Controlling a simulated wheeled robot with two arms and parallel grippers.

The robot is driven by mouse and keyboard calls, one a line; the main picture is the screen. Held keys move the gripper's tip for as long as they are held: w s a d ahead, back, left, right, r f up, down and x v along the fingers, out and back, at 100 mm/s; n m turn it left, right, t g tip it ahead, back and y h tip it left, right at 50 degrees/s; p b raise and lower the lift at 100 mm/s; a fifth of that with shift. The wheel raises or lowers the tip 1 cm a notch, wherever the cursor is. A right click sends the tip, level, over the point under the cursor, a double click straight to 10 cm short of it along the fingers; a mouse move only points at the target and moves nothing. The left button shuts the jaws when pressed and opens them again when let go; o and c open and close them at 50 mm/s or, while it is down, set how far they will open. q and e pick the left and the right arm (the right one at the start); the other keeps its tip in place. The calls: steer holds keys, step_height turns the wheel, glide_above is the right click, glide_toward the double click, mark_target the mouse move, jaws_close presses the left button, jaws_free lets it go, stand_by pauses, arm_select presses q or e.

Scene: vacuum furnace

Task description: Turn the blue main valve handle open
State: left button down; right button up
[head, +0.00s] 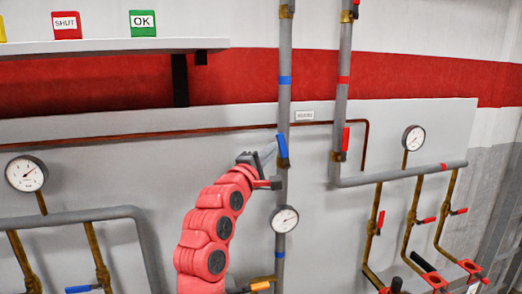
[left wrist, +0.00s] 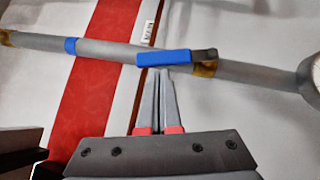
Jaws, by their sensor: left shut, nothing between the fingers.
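The blue valve handle (head: 282,146) is on the grey vertical pipe in the middle of the head view. It lies nearly along the pipe, slightly tilted. It also shows in the left wrist view (left wrist: 165,57), with its brass valve body partly hidden behind it. My left gripper (head: 270,151) is shut and empty, with its fingertips at the handle's left side. In the left wrist view the closed fingers (left wrist: 161,76) end right at the handle's lower edge; I cannot tell whether they touch it.
A round gauge (head: 285,219) sits on the same pipe below the handle. A second pipe with a red handle (head: 345,139) runs to the right. A shelf (head: 110,46) with SHUT and OK blocks juts out at upper left. More gauges and valves stand on both sides.

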arm_select(q)
steer(key=shift+w, duration=0.1)
steer(key=d+m+g, duration=0.1)
steer(key=d+r+m+g+p, duration=0.1)
steer(key=shift+w+r+m+y, duration=0.2)
steer(key=shift+r+m+y, duration=0.1)
steer(key=shift+y, duration=0.1)
steer(key=shift+a+f, duration=0.1)
steer(key=shift+a+p, duration=0.1)
steer(key=shift+p, duration=0.2)
